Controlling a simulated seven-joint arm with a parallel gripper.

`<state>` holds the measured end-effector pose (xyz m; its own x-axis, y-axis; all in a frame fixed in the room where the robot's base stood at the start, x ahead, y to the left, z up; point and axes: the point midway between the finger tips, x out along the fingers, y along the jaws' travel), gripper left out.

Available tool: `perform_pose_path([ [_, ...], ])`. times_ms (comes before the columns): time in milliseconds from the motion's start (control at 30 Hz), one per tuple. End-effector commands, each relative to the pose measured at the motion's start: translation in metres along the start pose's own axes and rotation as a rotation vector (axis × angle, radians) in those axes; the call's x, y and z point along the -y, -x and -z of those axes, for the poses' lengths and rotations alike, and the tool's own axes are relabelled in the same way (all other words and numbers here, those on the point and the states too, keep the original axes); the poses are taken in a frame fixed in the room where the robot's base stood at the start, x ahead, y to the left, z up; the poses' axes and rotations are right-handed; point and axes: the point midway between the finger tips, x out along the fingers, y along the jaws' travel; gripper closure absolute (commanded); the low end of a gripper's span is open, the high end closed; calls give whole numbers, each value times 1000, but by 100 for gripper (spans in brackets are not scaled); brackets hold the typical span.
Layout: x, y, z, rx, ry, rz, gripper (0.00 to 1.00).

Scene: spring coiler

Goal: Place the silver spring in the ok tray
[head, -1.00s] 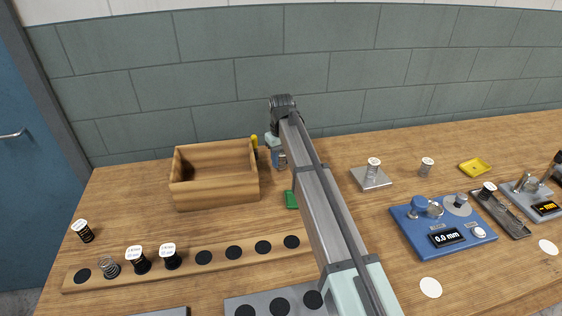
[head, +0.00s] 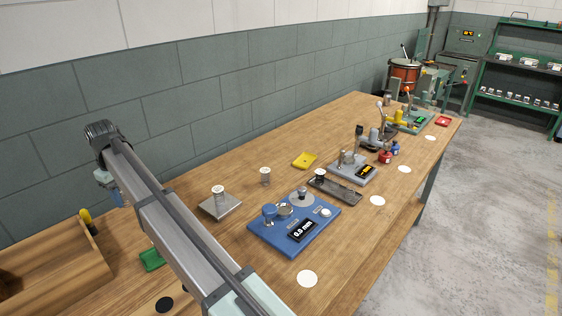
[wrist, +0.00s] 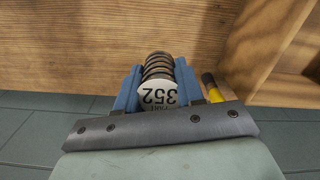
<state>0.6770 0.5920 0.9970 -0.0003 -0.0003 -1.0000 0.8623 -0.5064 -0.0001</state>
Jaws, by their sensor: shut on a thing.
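In the wrist view my gripper (wrist: 158,82) is shut on a coil spring (wrist: 160,68) with dark, greyish-brown turns and a white round tag reading 352. Its blue fingers press on both sides of it. In the head view my gripper (head: 116,196) is at the left, above the back of the table; the held spring cannot be made out there. A small green tray (head: 151,260) lies beside my arm, partly hidden by it. A yellow tray (head: 304,160) and a red tray (head: 442,121) stand farther right. I cannot read an ok label on any of them.
A wooden box (head: 62,262) is at the lower left. Tagged springs stand on a metal plate (head: 220,206) and on the bare table (head: 265,176). A blue gauge (head: 293,228) and other instruments fill the right. Open wood lies around the yellow tray.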

Motion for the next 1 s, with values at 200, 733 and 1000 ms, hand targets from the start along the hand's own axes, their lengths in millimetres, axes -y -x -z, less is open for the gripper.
perform_pose_path([
  [200, -81, -1, -28, 1, -99, 0, 94],
  [733, -277, -4, -126, 6, -352, 3, 94],
  [1000, -372, -4, -188, 8, -481, 5, 94],
])
